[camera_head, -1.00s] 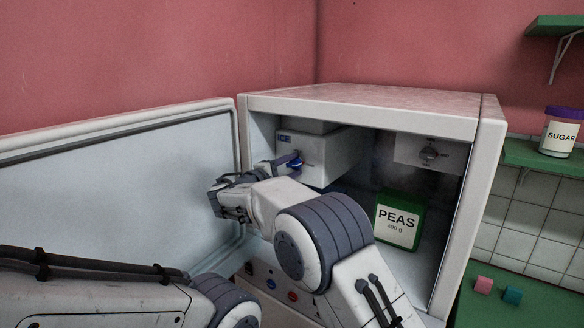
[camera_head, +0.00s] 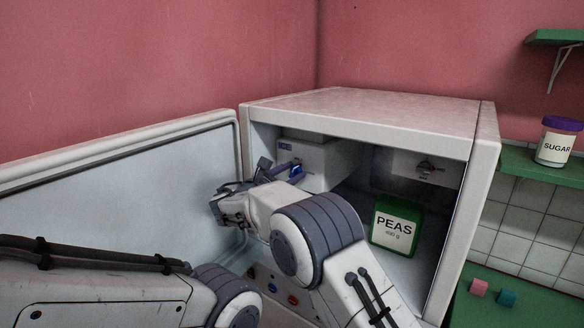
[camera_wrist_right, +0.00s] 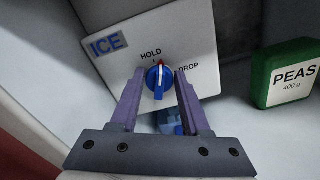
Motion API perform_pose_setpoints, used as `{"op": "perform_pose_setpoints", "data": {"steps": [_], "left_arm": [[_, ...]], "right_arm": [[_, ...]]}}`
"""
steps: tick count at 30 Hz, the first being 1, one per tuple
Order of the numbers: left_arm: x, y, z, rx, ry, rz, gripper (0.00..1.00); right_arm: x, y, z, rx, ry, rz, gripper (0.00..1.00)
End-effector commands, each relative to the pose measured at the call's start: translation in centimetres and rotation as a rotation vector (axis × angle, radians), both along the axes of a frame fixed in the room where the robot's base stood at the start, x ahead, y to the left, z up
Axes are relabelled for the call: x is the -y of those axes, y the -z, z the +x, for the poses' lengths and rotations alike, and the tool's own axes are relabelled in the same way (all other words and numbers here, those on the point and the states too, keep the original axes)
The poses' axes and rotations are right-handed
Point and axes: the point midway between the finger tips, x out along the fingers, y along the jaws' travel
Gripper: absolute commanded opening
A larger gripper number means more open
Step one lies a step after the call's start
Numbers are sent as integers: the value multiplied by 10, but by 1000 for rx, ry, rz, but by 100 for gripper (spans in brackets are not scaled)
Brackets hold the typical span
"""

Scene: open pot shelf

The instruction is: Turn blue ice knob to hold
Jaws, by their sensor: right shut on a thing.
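The blue ice knob (camera_head: 296,172) is on the front of a white box marked ICE (camera_head: 325,160) inside the open freezer. In the right wrist view the knob (camera_wrist_right: 159,77) sits between the words HOLD and DROP. Its white line points roughly up the picture, towards a small red mark between the words. My right gripper (camera_wrist_right: 159,74) is shut on the knob, one purple finger on each side. In the head view my right gripper (camera_head: 280,168) partly hides the knob. Only my left arm shows, at the lower left; its gripper is out of view.
The open freezer door (camera_head: 120,185) stands left of my right arm. A sugar jar (camera_head: 557,142) stands on a shelf outside.

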Motion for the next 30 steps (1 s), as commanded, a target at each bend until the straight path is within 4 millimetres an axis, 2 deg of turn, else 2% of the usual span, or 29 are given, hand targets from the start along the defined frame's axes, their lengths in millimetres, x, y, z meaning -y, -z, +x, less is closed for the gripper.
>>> {"op": "perform_pose_setpoints", "data": {"steps": [3,12,30], "left_arm": [[0,-12,0,0,-1,0,50],[0,-28,0,0,-2,0,50],[0,-35,0,0,-2,0,50]], "right_arm": [[-1,-4,0,-61,-1,-83,0],[-3,-3,1,-182,-2,-251,0],[-3,-1,2,-251,-3,-349,0]]}}
